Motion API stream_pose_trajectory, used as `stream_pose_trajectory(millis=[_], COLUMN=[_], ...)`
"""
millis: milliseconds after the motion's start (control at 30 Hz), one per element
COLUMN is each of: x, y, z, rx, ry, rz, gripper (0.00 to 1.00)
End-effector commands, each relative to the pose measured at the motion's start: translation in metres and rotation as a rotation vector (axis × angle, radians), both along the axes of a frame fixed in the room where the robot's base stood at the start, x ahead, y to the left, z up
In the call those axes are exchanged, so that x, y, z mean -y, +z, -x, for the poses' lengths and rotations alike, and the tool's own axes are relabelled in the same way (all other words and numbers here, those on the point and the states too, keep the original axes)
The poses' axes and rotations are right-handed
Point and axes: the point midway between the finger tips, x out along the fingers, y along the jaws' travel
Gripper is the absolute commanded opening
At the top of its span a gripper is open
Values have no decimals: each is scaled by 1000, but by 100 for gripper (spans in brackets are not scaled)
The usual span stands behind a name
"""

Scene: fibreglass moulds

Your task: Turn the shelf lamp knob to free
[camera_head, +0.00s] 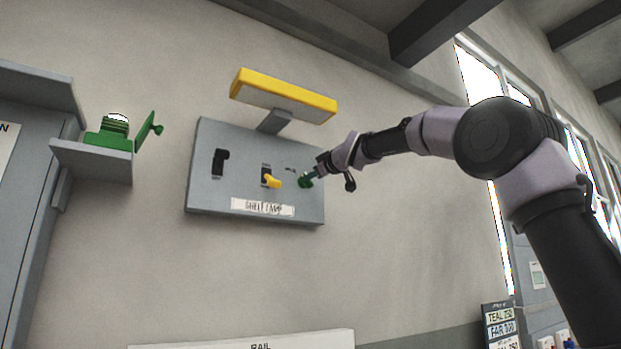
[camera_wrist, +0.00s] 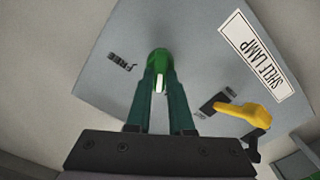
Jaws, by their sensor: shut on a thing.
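The shelf lamp panel (camera_head: 230,190) is a grey plate on the wall with a "SHELF LAMP" label (camera_head: 263,207). A green knob (camera_head: 305,181) sits at its right side, and it also shows in the wrist view (camera_wrist: 159,62). My gripper (camera_wrist: 159,88) is shut on the green knob, with its fingers on either side and partly hiding it. A "FREE" mark (camera_wrist: 121,62) is beside the knob in the wrist view. The knob's pointer direction is hard to tell.
A yellow lever (camera_head: 273,181) is close to the knob, and a black switch (camera_head: 220,162) is farther left. A yellow-topped lamp (camera_head: 283,95) juts out above the panel. A small shelf (camera_head: 95,161) at left holds a green device (camera_head: 109,134).

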Motion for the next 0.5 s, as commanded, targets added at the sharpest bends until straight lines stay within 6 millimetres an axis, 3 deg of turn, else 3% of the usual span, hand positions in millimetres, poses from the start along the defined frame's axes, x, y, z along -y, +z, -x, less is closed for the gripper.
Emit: stream_pose_trajectory(millis=[500], x=[2], y=[0], z=[-2], rx=[-271], ry=[-1], rz=[-398], gripper=[0])
